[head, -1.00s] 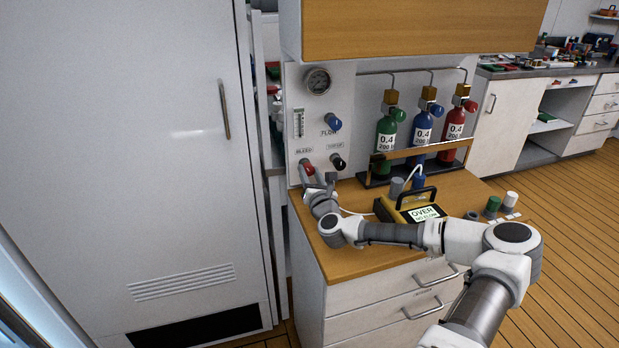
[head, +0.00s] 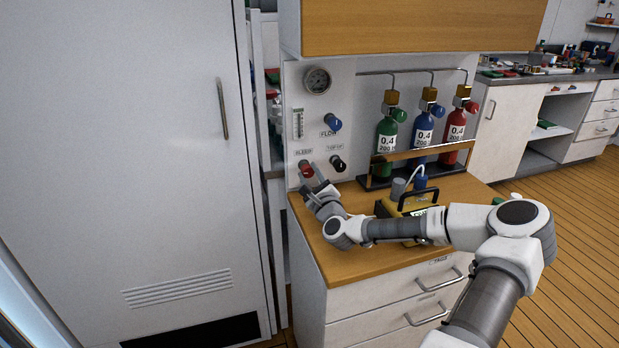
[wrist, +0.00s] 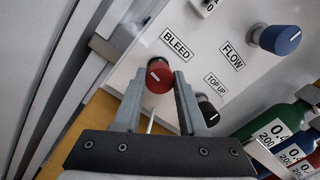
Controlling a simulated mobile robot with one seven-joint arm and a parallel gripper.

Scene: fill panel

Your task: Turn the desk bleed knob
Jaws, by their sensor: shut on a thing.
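The red bleed knob (head: 305,168) is on the white panel, at the lower left, under its BLEED label. In the wrist view the knob (wrist: 159,76) has a pale pointer line on its face. My gripper (wrist: 160,84) is shut on the knob, with one finger on each side of it. In the head view my gripper (head: 313,182) reaches up to the panel from below, and its fingers are too small to make out clearly.
A black TOP UP knob (wrist: 207,111) sits close to the right finger, and a blue FLOW knob (wrist: 280,39) is farther right. A yellow device (head: 408,206) stands on the desk behind my arm. Gas bottles (head: 424,133) stand in a rack at right.

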